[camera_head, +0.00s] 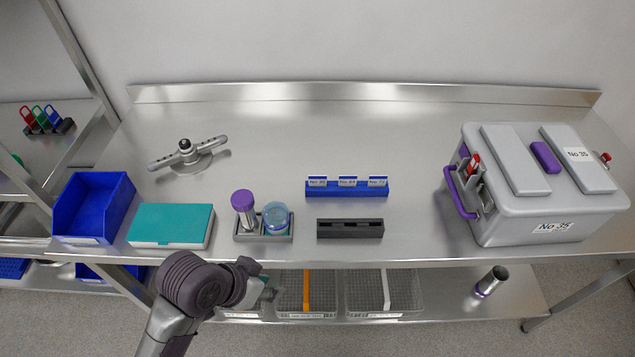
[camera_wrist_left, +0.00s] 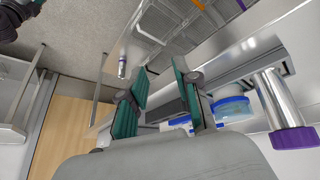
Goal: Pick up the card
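Several small white cards with blue top edges and printed numbers stand in a row in a blue holder (camera_head: 347,190) at the middle of the bench; the middle card (camera_head: 347,182) is one of them. The pictures do not show which one is meant. My left gripper (camera_head: 268,292) is low at the front edge of the bench, left of and nearer than the holder, partly hidden by its own wrist. In the left wrist view its two teal fingers (camera_wrist_left: 168,100) are apart with nothing held between them. My right gripper is not seen.
A black slotted block (camera_head: 350,229) lies in front of the holder. A rack with a purple-capped tube (camera_head: 244,208) and blue-lidded jar (camera_head: 276,218) stands left of it. Further left are a teal-lidded box (camera_head: 171,224) and blue bin (camera_head: 92,206); a grey case (camera_head: 535,190) is right.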

